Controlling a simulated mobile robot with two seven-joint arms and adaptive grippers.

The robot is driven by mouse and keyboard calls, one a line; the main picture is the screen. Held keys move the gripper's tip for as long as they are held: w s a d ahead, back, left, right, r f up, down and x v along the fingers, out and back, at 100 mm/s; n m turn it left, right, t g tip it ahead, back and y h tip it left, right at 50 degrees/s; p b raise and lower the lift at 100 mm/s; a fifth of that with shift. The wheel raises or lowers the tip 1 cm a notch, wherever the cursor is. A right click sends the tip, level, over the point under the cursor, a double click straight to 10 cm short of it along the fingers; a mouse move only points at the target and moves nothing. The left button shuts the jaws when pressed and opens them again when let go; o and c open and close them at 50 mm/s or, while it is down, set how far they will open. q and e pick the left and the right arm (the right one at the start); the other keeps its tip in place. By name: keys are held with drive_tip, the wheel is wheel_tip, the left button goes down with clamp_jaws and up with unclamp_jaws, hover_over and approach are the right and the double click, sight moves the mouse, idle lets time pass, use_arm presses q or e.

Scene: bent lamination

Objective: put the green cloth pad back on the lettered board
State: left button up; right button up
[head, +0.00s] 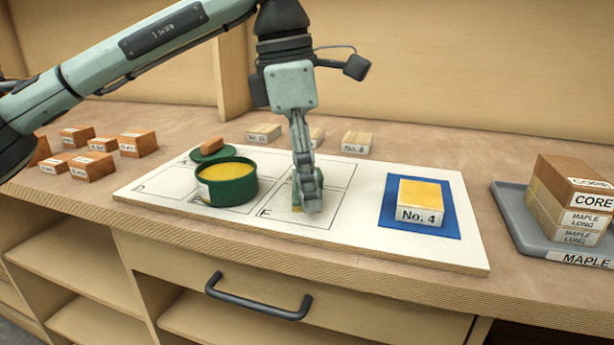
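The lettered board (350,225) is a white panel with outlined, lettered cells, lying on the workbench. My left gripper (309,207) points straight down, its fingertips low over the cell marked F. A small green and yellowish thing (297,207) shows beside and behind the fingertips; it may be the green cloth pad, but the fingers mostly hide it. I see the fingers edge-on, so I cannot tell whether they are open or shut on it. My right gripper is out of view.
A green tin (228,190) with yellow contents stands on the board, with a green disc (198,155) bearing a brown block behind it. A No. 4 block (422,210) sits on a blue patch (390,216). Several blocks lie left; a grey tray (515,220) holds stacked blocks at right.

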sight(295, 175)
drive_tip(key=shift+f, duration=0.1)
use_arm(q)
wheel_tip(295, 175, up, 12)
drive_tip(key=a+p, duration=0.1)
drive_tip(key=shift+a, duration=0.4)
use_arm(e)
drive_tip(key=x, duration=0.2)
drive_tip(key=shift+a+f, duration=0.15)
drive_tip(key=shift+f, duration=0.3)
